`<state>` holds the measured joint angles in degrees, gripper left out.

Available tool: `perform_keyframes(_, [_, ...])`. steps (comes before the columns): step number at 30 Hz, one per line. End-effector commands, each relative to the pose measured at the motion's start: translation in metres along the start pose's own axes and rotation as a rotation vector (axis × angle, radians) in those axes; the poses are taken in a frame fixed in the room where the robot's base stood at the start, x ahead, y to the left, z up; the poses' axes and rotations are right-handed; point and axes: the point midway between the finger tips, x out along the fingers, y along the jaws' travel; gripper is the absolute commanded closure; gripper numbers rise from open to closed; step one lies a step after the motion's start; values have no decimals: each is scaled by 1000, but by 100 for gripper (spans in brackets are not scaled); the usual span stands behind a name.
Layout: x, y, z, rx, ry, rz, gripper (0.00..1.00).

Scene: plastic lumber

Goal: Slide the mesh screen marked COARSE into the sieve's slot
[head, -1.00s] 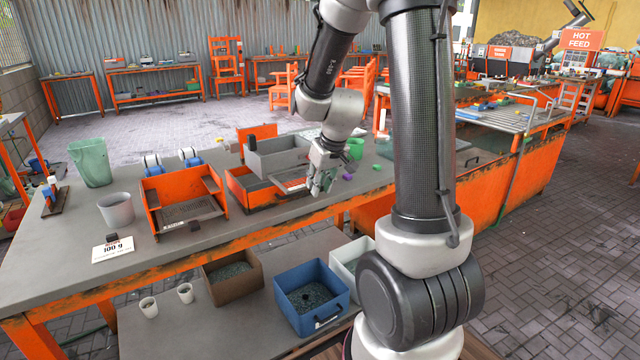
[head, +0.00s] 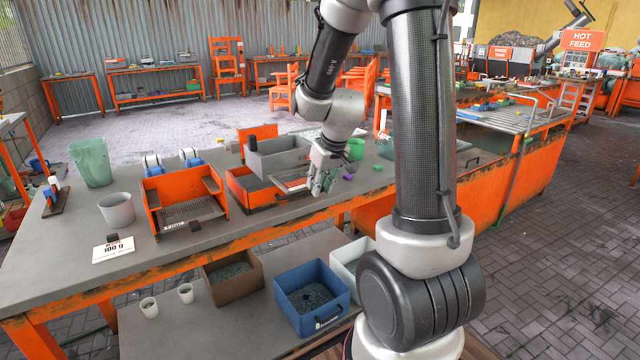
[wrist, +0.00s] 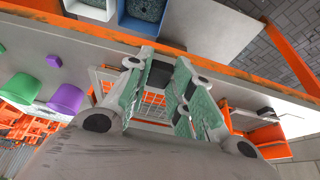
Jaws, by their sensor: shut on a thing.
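My gripper (head: 322,184) is over the bench, at the right end of a low orange box (head: 240,190). It is shut on a light-framed mesh screen (head: 292,183), which shows just left of the fingers. In the wrist view the gripper (wrist: 168,98) has green fingers across the screen's pale frame (wrist: 104,84), with orange showing through its mesh. I cannot read any mark on the screen. Another orange box (head: 155,200), with a grated floor and a small front label, stands left on the bench; it looks like the sieve. Its slot is not clear.
A grey bin (head: 280,157) stands behind the low orange box. A grey cup (head: 116,209), a green container (head: 91,162) and a 100 g card (head: 113,250) are at the left. Green and purple pieces lie right of my gripper. Several bins, including a blue one (head: 334,289), stand below in front.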

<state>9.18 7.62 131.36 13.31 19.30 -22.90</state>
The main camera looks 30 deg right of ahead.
Motion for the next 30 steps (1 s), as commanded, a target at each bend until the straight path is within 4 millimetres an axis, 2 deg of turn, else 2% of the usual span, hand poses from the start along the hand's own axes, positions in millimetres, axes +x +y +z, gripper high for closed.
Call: perform_keyframes(30, [9, 0, -22, 0, 1, 0, 100])
